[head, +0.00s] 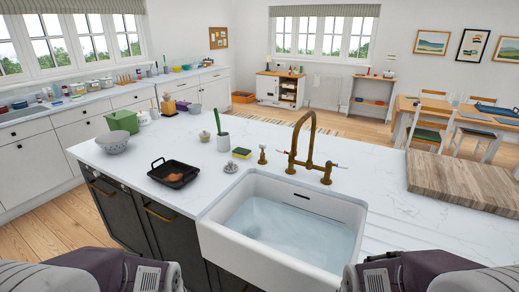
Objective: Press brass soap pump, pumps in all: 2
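The brass soap pump (263,155) stands upright on the white marble counter, behind the back rim of the sink and left of the brass bridge tap (308,150). It is small in the head view, and nothing touches it. Parts of my two arms show at the bottom left and bottom right edges. Neither gripper is in the frame, so I cannot see their fingers.
A white sink (208,236) with water lies in front of the pump. A green and yellow sponge (242,153) and a white cup (223,142) with a brush stand to its left. A black pan (158,172) is farther left, and a wooden board (465,182) is on the right.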

